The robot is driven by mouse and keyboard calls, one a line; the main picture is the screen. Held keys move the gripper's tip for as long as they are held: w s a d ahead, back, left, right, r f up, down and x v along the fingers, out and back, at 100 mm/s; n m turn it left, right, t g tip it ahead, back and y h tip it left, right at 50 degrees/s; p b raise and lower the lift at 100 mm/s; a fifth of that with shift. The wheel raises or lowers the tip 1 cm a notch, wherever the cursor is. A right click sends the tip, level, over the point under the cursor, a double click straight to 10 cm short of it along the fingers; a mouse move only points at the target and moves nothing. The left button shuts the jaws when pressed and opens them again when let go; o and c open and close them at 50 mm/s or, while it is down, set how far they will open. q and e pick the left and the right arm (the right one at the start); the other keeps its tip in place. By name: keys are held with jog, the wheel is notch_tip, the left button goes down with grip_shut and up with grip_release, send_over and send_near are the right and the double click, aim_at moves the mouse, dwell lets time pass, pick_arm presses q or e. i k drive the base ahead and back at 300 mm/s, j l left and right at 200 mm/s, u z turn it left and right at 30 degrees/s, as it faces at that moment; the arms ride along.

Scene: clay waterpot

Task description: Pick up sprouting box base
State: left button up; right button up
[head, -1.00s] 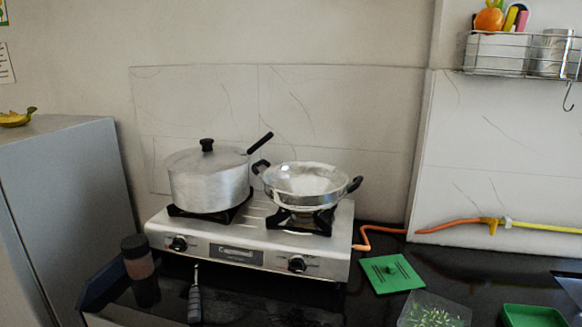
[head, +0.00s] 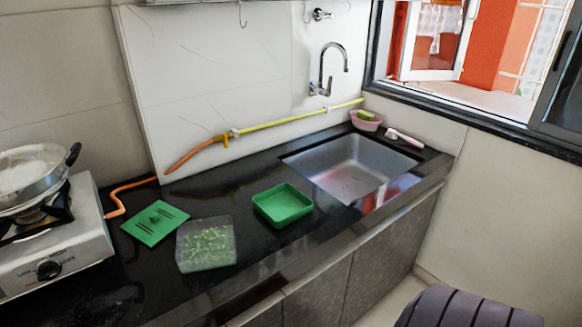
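The sprouting box base (head: 283,205), as I take it, is a shallow open green tray, empty, sitting flat on the black counter left of the sink. A clear, shallow box part (head: 193,262) with green sprouts (head: 210,243) in it stands to its left, apart from it. Neither of my grippers is in view.
A steel sink (head: 350,165) is set into the counter (head: 245,188) at right, with a tap (head: 328,70) above. A gas stove (head: 65,250) with a pan (head: 30,175) stands at left. An orange and yellow hose (head: 270,124) runs along the wall. A dark ribbed object (head: 470,308) stands low at right.

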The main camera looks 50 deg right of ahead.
aim_at(283, 205)
jog(key=z, duration=1.45)
